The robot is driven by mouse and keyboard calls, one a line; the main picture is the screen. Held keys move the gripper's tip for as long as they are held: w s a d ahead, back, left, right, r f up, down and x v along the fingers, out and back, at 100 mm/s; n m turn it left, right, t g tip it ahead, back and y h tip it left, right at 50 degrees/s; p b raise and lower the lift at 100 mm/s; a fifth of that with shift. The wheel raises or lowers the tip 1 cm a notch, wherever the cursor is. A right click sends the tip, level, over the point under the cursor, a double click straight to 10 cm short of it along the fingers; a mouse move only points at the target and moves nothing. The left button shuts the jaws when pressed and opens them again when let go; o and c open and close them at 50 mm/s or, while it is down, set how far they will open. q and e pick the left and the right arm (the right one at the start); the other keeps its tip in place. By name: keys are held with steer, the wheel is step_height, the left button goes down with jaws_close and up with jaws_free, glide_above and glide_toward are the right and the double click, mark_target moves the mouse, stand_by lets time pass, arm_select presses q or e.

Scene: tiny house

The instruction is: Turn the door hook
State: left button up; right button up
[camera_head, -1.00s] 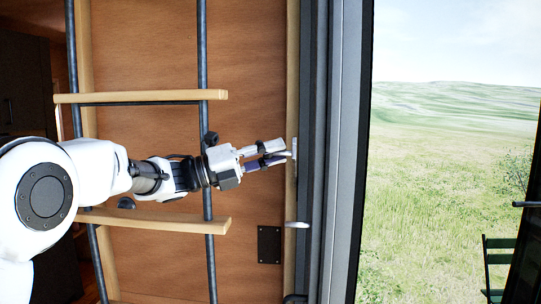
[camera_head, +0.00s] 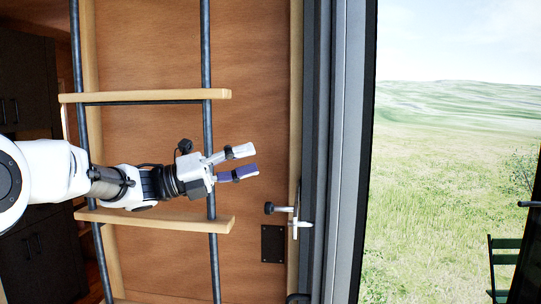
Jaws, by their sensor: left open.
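The door hook (camera_head: 296,212) is a small pale metal piece with a dark round knob on its left. It sits on the wooden strip beside the grey door frame, right of centre, and its bar points downward past a pale pin. My left gripper (camera_head: 248,161) is open and empty, up and left of the hook, clearly apart from it. Its two fingers, one white and one purple, point right. My right gripper is not in view.
A ladder with dark rails and wooden rungs (camera_head: 160,220) stands close by my left arm. A black plate (camera_head: 272,243) is on the wooden wall below the hook. At right, beyond the grey frame (camera_head: 345,160), are grass and a green chair (camera_head: 503,262).

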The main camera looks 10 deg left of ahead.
arm_select(q)
steer(key=v, duration=0.5)
